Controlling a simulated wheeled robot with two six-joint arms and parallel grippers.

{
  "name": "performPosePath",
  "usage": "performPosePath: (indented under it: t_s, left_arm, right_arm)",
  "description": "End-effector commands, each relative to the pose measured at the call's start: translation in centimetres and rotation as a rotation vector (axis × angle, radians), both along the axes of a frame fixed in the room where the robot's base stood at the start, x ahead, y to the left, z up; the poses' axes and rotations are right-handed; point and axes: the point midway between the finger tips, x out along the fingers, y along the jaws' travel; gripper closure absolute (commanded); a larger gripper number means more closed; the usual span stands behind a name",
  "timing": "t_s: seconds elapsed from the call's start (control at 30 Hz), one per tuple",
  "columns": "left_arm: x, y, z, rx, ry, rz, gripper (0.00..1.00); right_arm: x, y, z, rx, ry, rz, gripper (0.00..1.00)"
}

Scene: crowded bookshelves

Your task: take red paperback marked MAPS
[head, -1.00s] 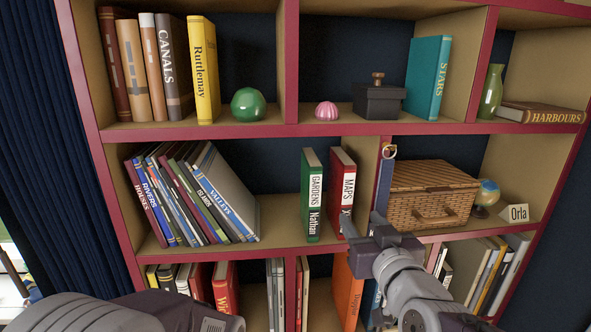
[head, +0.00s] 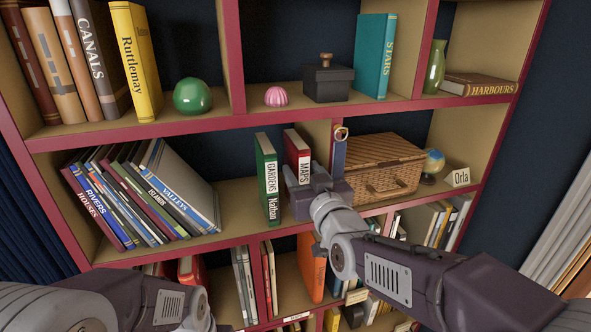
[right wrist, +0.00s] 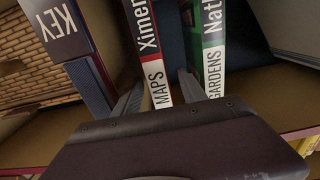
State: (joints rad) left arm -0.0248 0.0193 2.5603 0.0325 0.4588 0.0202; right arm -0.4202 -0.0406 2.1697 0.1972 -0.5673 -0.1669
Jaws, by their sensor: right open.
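The red paperback marked MAPS (head: 298,146) stands upright in the middle shelf row, its white lower spine partly hidden by my right gripper (head: 302,176). In the right wrist view the MAPS spine (right wrist: 155,80) shows between the two grey fingers of the right gripper (right wrist: 160,84). The gripper is open, one finger on each side of the book; I cannot tell whether they touch it. My left arm shows at the lower left of the head view, but its gripper is out of the picture.
A green book marked GARDENS (head: 267,180) stands close on the left, with a narrow gap. Leaning books (head: 140,195) fill the shelf's left part.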

Motion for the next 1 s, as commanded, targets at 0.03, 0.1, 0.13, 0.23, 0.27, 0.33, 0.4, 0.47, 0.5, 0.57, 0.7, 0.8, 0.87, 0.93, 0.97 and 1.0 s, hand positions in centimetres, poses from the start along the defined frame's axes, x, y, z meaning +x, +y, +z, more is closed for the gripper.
performPosePath:
  t_s: [0.03, 0.1, 0.13, 0.23, 0.27, 0.33, 0.4, 0.47, 0.5, 0.57, 0.7, 0.8, 0.87, 0.93, 0.97, 1.0]
  left_arm:
    - [0.0, 0.0, 1.6, 0.0, -0.001, 0.0, 0.51]
    - [0.0, 0.0, 2.2, 0.0, -0.001, 0.0, 0.51]
    - [0.0, 0.0, 2.3, 0.0, -0.001, 0.0, 0.51]
    - [0.0, 0.0, 2.6, 0.0, -0.001, 0.0, 0.51]
    - [0.0, 0.0, 2.5, 0.0, -0.001, 0.0, 0.51]
    - [0.0, 0.0, 2.4, 0.0, -0.001, 0.0, 0.51]
    - [0.0, 0.0, 2.4, 0.0, -0.001, 0.0, 0.51]
    - [0.0, 0.0, 2.4, 0.0, 0.0, 0.0, 0.51]
    - [0.0, 0.0, 2.4, 0.0, -0.001, 0.0, 0.51]
    - [0.0, 0.0, 2.4, 0.0, -0.001, 0.0, 0.51]
    - [0.0, 0.0, 2.4, 0.0, -0.001, 0.0, 0.51]
    - [0.0, 0.0, 2.4, 0.0, -0.001, 0.0, 0.51]
    - [0.0, 0.0, 2.4, 0.0, -0.001, 0.0, 0.51]
    - [0.0, 0.0, 2.4, 0.0, -0.001, 0.0, 0.51]
    - [0.0, 0.0, 2.4, 0.0, -0.001, 0.0, 0.51]
    - [0.0, 0.0, 2.4, 0.0, -0.001, 0.0, 0.51]
  right_arm:
    - [0.9, 0.2, 0.6, -0.003, 0.005, -0.001, 0.51]
    - [2.0, 0.5, 0.4, -0.002, 0.003, -0.001, 0.51]
    - [2.4, 0.7, 0.4, -0.002, 0.003, -0.001, 0.51]
    - [3.2, 0.9, 0.2, 0.0, 0.001, -0.001, 0.51]
    - [3.2, 1.0, 0.1, 0.0, 0.001, -0.001, 0.51]
    - [3.3, 1.0, 0.0, 0.0, 0.0, -0.001, 0.51]
    - [3.3, 1.0, 0.0, 0.0, 0.0, -0.001, 0.51]
    - [3.3, 1.0, 0.0, 0.0, 0.0, -0.001, 0.51]
    - [3.3, 1.0, 0.0, 0.0, 0.0, -0.001, 0.62]
    - [3.2, 1.0, 0.0, 0.0, 0.0, -0.001, 0.79]
    - [3.2, 1.0, 0.0, 0.0, 0.0, -0.001, 1.0]
    - [3.2, 1.0, 0.1, 0.001, -0.003, -0.001, 1.0]
    - [3.2, 1.0, 0.1, 0.001, -0.003, -0.001, 1.0]
    - [3.2, 1.0, 0.1, 0.001, -0.002, -0.001, 1.0]
    - [3.2, 1.0, 0.1, 0.001, -0.002, -0.001, 1.0]
    - [3.3, 1.0, 0.2, 0.001, -0.002, -0.001, 1.0]
